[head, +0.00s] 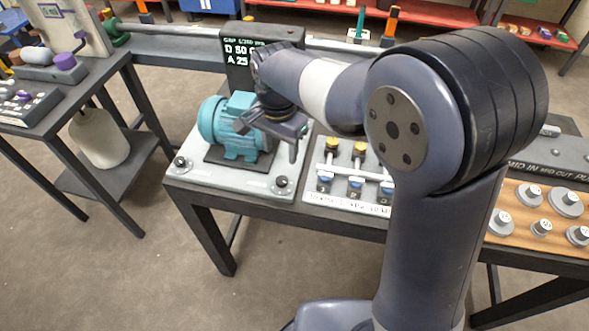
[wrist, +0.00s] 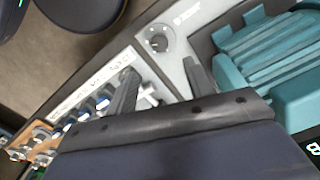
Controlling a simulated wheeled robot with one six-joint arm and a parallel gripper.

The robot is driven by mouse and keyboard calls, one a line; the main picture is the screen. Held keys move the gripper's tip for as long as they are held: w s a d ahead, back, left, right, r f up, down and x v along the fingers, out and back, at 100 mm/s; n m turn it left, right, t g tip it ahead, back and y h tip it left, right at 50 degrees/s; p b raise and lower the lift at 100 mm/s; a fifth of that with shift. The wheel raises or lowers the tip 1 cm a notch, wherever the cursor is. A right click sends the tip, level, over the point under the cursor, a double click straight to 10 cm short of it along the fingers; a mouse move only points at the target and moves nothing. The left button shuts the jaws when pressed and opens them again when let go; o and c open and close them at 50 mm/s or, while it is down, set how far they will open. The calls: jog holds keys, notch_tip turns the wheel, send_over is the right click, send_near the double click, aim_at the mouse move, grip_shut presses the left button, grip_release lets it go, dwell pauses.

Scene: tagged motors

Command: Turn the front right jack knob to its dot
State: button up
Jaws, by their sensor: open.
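The front right jack knob (head: 281,184) is a small dark round knob at the front right corner of the motor's pale grey base plate (head: 228,182). In the wrist view the knob (wrist: 158,43) has a light mark on its face and sits on a pale surround. The dot is too small to tell. The teal motor (head: 226,122) stands on a dark pad on the plate. My gripper (head: 267,142) is open and empty, beside the motor and above the plate. In the wrist view my gripper (wrist: 160,67) has the knob beyond its fingertips, apart from them.
The front left knob (head: 180,163) is on the same plate. A display (head: 240,55) stands behind the motor. A white rack (head: 345,199) with blue and yellow parts is to the right. A wooden board (head: 520,235) with grey weights lies farther right.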

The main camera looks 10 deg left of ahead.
aim_at(282, 180)
notch_tip(282, 180, down, 10)
jog(key=shift+s+f, duration=0.1)
jog(key=shift+f, duration=0.15)
jog(key=shift+c, duration=0.5)
jog(key=c, duration=0.9)
jog(key=shift+o, duration=0.2)
